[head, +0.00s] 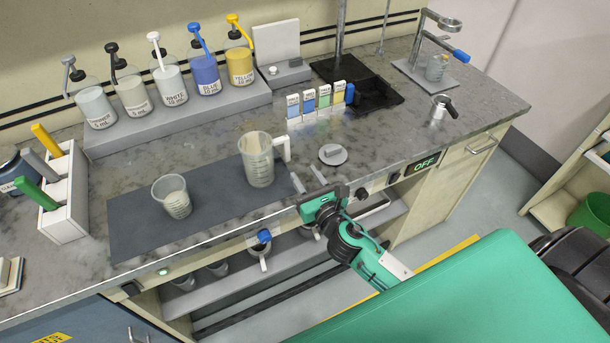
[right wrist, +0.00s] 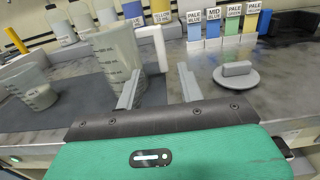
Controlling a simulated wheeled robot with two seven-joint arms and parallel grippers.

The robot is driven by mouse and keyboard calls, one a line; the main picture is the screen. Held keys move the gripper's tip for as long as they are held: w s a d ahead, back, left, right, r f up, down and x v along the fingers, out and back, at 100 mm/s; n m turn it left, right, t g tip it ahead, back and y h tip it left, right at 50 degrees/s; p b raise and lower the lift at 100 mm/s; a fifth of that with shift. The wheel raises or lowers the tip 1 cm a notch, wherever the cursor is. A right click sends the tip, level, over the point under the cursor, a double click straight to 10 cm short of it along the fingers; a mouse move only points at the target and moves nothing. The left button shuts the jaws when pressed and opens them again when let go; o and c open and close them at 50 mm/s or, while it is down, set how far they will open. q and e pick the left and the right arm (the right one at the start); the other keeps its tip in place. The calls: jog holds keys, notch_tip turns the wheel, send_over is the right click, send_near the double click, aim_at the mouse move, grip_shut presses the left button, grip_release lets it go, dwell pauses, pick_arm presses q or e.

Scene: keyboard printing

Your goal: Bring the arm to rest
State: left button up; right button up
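My right gripper (head: 308,179) is at the front edge of the counter (head: 375,150), with its green and white arm coming up from the lower right. In the right wrist view its two grey fingers (right wrist: 159,87) stand apart with nothing between them. The gripper is open and empty. A clear measuring jug with a white handle (head: 257,160) stands upright on the dark mat just beyond and left of the fingers; it also shows in the right wrist view (right wrist: 118,55). The fingers look apart from the jug. My left gripper is not in view.
A small beaker (head: 176,200) stands on the dark mat (head: 135,225). A grey lid with a knob (head: 333,154) lies right of the fingers. Pump bottles (head: 205,75) and colour cards (head: 310,102) stand behind. A shelf with cups (head: 215,270) is below the counter.

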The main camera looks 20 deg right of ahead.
dwell(0.3)
jog(key=s+d+f+m+g+h, duration=0.2)
jog(key=s+f+m+g, duration=0.3)
jog(key=m, duration=0.6)
jog(key=s+d+f+m+g+h, duration=0.1)
jog(key=s+d+m+g+h, duration=0.15)
jog(key=s+m, duration=0.55)
jog(key=s+a+f+m+g+y, duration=0.2)
jog(key=s+m+g, duration=0.2)
jog(key=s+m, duration=0.3)
jog(key=s+a+f+m+g+y, duration=0.1)
jog(key=s+a+m+g+y, duration=0.15)
jog(key=s+m, duration=0.5)
notch_tip(320, 180, down, 32)
jog(key=g, duration=0.2)
jog(key=s+d+f, duration=0.2)
jog(key=s+f, duration=0.7)
jog(key=s+d+f+g, duration=0.1)
jog(key=s+f, duration=0.8)
jog(key=shift+d+h, duration=0.3)
jog(key=shift+d, duration=0.05)
